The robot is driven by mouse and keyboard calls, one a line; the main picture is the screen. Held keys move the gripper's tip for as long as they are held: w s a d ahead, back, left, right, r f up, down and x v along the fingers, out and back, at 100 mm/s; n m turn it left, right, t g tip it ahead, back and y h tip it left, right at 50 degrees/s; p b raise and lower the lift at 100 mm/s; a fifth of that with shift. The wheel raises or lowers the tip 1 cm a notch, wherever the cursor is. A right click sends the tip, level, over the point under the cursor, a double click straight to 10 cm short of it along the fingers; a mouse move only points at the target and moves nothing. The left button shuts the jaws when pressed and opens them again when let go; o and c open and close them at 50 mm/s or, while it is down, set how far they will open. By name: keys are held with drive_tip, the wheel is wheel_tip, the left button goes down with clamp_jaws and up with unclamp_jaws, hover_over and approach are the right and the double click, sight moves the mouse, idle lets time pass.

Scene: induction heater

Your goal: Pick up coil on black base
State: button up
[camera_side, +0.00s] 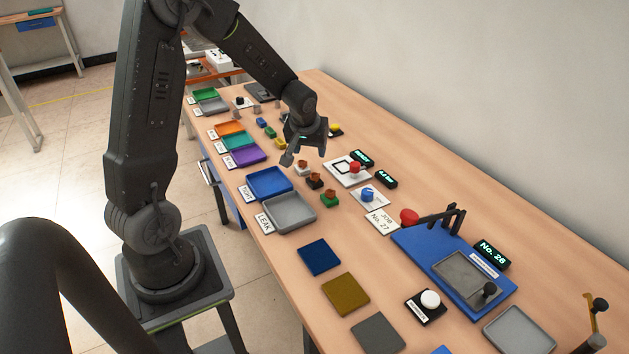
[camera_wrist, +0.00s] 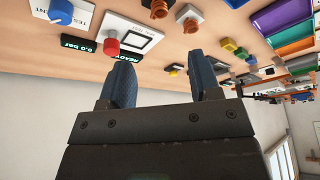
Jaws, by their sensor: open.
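The coil on the black base (camera_side: 315,182) stands upright on the table in the side view, between a coil on a white base (camera_side: 302,169) and a coil on a green base (camera_side: 329,199). My gripper (camera_side: 304,153) is open and empty, above the table near the row of coils, and touches none of them. In the wrist view its two blue-grey fingers (camera_wrist: 163,82) are spread apart with nothing between them.
Blue and grey trays (camera_side: 269,183) lie left of the coils. Right of them are a white plate with a red knob (camera_side: 355,168), a blue knob (camera_side: 368,194) and small displays. A blue press station (camera_side: 425,255) stands at the front. Small coloured blocks lie behind.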

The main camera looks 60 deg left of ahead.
sight(315, 173)
drive_tip(key=x, duration=1.2)
drive_tip(key=shift+f, duration=0.2)
drive_tip(key=shift+d, duration=0.1)
drive_tip(key=c, duration=1)
